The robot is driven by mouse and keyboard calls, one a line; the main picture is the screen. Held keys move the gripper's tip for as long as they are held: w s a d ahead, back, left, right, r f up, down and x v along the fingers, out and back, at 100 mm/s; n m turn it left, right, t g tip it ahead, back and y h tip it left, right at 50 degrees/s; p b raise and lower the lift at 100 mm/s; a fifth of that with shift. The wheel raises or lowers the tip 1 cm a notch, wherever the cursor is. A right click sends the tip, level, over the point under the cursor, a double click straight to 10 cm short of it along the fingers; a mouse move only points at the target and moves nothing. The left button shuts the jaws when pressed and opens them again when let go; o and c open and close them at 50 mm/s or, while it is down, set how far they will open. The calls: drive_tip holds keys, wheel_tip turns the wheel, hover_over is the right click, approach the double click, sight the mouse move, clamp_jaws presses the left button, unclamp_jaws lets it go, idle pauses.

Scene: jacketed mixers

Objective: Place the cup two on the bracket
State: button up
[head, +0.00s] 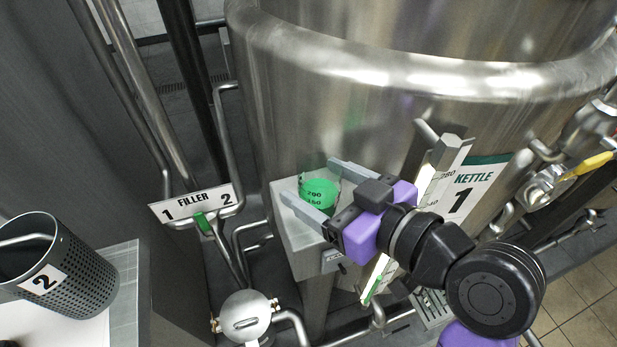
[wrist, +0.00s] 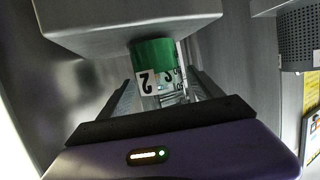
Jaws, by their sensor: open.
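The cup two (head: 320,192) is a clear cup with green contents and volume marks. It stands on the bracket (head: 294,237), a grey metal box-like ledge at the kettle's side. In the wrist view, which appears inverted, the cup (wrist: 154,54) carries an upside-down label "2", and its green end meets the bracket (wrist: 125,26). My gripper (head: 308,180) is open, with one finger on each side of the cup. It also shows in the wrist view (wrist: 165,95). Finger contact with the cup cannot be told. The cup's lower part is partly hidden by a finger in the head view.
The large steel kettle (head: 340,110) rises behind the bracket, with the "KETTLE 1" sign (head: 472,188) at right. A "FILLER 1 2" sign (head: 196,204) and pipes stand at left. A perforated basket (head: 75,285) marked "2" sits on a ledge at lower left.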

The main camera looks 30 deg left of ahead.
drive_tip(key=b+v, duration=0.1)
drive_tip(key=v, duration=0.8)
